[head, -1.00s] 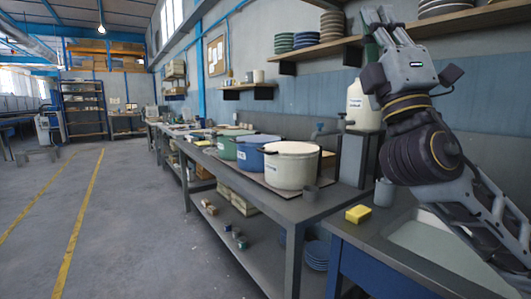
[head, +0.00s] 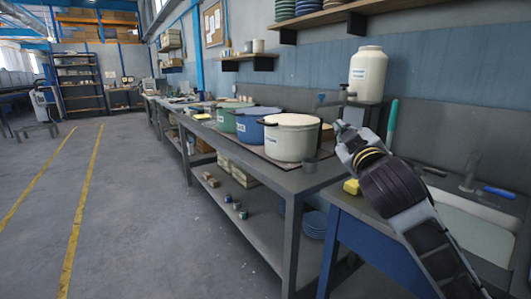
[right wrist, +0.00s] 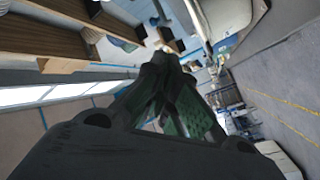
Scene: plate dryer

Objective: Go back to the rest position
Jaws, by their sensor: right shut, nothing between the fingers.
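My right arm comes in from the lower right of the head view. My right gripper (head: 343,127) is at its upper end, seen foreshortened and partly hidden by the wrist, in front of the counter and just right of the cream pot (head: 291,142). In the right wrist view its dark fingers (right wrist: 163,58) meet at the tips, shut with nothing between them. My left gripper is not in view.
A blue pot (head: 255,128) and a green pot (head: 224,120) stand on the counter. A sink (head: 470,225) lies right of my arm, with a yellow sponge (head: 351,187) by it. A white jar (head: 367,74) stands behind. The floor at left is clear.

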